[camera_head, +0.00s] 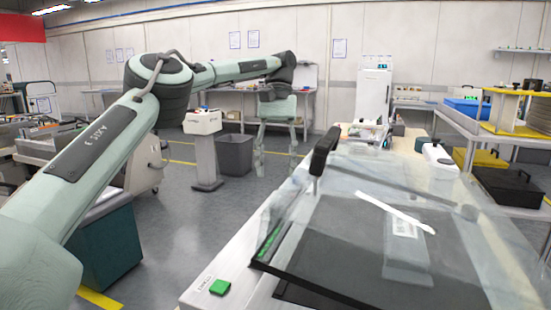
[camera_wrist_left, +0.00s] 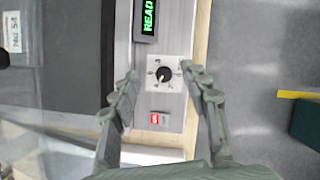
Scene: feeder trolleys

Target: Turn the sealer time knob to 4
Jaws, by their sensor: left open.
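The time knob (camera_wrist_left: 164,75) is a small black dial on a white square plate with marks around it, in the middle of the left wrist view. Its numbers are too small to read. It sits on a grey panel (camera_wrist_left: 174,105) between a green-lit display (camera_wrist_left: 148,17) and a red and white switch (camera_wrist_left: 158,119). My left gripper (camera_wrist_left: 159,73) is open, with one finger on each side of the knob plate in the picture; nothing is between them. In the head view the left gripper (camera_head: 277,162) hangs pointing down. I cannot make out the knob there. My right gripper is not in view.
A clear lid (camera_head: 340,185) covers a dark bed in the head view's foreground, with a green button (camera_head: 220,287) on the front strip. A black upright part (camera_head: 323,152) stands by the lid. A grey bin (camera_head: 235,154) and a teal box (camera_head: 108,240) stand on the floor.

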